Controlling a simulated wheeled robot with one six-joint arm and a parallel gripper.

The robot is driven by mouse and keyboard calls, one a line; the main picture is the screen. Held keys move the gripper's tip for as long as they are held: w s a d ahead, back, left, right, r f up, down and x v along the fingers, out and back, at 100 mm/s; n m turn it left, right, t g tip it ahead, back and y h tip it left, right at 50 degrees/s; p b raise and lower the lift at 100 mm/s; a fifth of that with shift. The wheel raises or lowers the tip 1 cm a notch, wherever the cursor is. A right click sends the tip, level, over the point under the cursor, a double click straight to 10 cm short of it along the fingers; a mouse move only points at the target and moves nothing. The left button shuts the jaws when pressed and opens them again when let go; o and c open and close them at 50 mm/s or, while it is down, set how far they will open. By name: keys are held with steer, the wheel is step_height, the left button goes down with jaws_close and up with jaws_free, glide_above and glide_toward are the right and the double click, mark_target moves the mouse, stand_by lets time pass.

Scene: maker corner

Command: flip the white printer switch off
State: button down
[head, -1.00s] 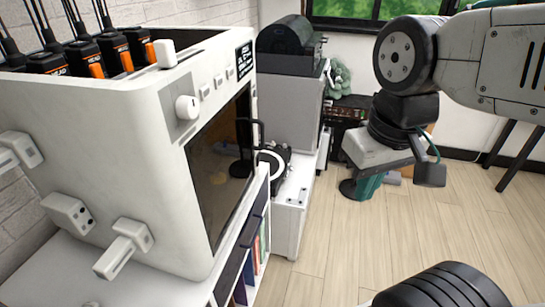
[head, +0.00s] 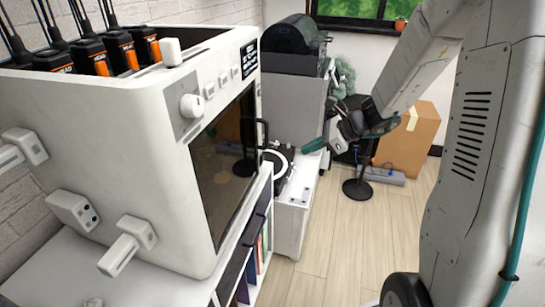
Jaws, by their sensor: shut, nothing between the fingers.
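The white printer (head: 110,130) fills the left of the head view, with a dark glass door at its front. A white upright lever (head: 172,52) stands on its top front edge. A round white knob (head: 190,106) and several small buttons (head: 222,81) sit on the front panel. I cannot tell for sure which part is the switch, or its position. My gripper (head: 313,147) is at mid-picture, right of the printer and apart from it. Its teal fingers point left, shut and empty.
Several black-and-orange devices with antennas (head: 90,55) stand at the printer's top. White fittings (head: 127,245) stick out of its side. A white cabinet (head: 295,215) and a cardboard box (head: 410,138) stand beyond. The wooden floor (head: 330,235) is mostly clear.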

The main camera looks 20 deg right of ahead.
steer(key=shift+w+d+f+m, duration=0.35)
steer(key=shift+d+f+m, duration=0.15)
steer(key=shift+a, duration=0.1)
glide_toward(262, 160)
steer(key=x, duration=0.6)
steer(key=shift+w+d+f, duration=0.2)
steer(key=shift+f, duration=0.1)
steer(key=shift+d, duration=0.15)
